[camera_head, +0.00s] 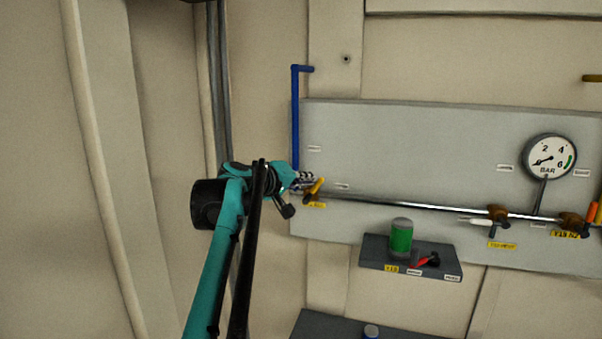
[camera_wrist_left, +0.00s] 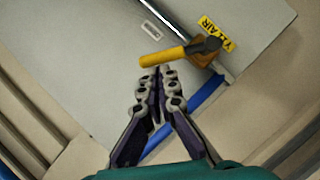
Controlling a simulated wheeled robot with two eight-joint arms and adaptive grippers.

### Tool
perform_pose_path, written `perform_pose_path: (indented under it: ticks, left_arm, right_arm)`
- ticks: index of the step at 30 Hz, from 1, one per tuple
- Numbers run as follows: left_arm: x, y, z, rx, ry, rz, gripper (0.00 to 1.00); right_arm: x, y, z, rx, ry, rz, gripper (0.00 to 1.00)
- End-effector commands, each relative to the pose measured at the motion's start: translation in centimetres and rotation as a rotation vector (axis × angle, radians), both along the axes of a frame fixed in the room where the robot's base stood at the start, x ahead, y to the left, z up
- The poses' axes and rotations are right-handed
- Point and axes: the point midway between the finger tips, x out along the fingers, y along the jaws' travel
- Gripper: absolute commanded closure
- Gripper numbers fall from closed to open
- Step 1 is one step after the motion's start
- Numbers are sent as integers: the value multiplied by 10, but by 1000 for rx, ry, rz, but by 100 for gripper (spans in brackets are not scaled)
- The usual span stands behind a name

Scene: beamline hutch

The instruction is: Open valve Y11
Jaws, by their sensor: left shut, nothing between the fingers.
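The valve with a yellow handle (camera_head: 315,187) sits at the left end of the metal pipe, above a small yellow label. In the left wrist view its yellow handle (camera_wrist_left: 163,57) runs left from a dark hub and brass body, beside a yellow label (camera_wrist_left: 212,32) that appears to read Y11 AIR. In the head view the handle slants across the pipe line. My left gripper (camera_head: 304,180) is just left of the handle. In the left wrist view its fingertips (camera_wrist_left: 157,82) are together and empty, just short of the handle; contact cannot be told. My right gripper is not in view.
A grey panel (camera_head: 420,130) carries the pipe (camera_head: 410,206), a pressure gauge (camera_head: 550,157) and other labelled valves (camera_head: 497,213) at right. A blue pipe (camera_head: 295,115) rises at its left edge. A small shelf (camera_head: 375,251) below holds a green can (camera_head: 401,238).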

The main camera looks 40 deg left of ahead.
Motion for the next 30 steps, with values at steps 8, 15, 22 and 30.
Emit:
perform_pose_path:
  ticks: [8,15,22,30]
  left_arm:
    - [6,-19,-4,250,81,-4,100]
    - [10,-31,-13,467,150,-3,100]
    - [11,-34,-24,661,213,-2,100]
    - [11,-32,-25,680,221,1,100]
  right_arm:
    - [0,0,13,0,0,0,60]
    - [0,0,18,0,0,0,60]
    - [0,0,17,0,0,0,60]
    - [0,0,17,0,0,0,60]
